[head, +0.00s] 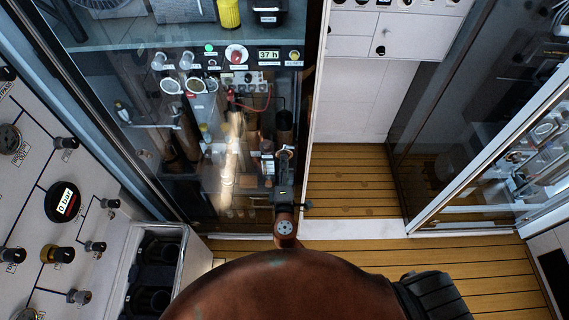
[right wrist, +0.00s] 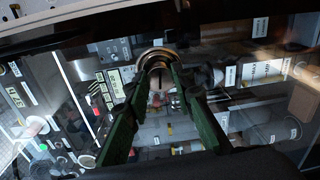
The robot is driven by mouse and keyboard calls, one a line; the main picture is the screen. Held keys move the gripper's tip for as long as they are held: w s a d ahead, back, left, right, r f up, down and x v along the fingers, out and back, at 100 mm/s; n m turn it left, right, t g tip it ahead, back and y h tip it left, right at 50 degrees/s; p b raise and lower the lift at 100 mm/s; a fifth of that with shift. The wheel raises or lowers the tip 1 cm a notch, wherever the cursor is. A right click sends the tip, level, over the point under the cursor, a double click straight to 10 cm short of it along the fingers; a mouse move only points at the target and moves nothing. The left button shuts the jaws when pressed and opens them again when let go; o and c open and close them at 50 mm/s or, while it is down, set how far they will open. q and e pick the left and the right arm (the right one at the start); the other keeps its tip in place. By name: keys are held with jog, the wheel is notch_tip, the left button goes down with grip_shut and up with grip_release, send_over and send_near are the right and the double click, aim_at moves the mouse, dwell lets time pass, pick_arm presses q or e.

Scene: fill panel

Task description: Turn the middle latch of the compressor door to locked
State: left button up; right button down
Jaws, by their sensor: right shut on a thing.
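The compressor door (head: 150,150) is a glass panel with a dark frame, and the compressor fittings show through it. In the right wrist view a round metal latch (right wrist: 157,58) sits on the door's dark edge. My right gripper (right wrist: 158,80) has its two green fingers on either side of this latch and is shut on it. In the head view my right gripper (head: 285,168) is at the right edge of the door, and my arm below it hides part of the floor. The latch's exact angle is hard to tell. My left gripper is not in view.
Wooden floor (head: 360,180) lies free to the right of the door. Another glass door (head: 500,150) stands at the far right.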

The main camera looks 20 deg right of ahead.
jog(key=shift+n, duration=0.7)
jog(key=shift+f+p, duration=0.1)
jog(key=shift+p, duration=0.2)
jog(key=c, duration=1.7)
grip_release()
jog(key=shift+o, duration=0.2)
jog(key=v, duration=1.2)
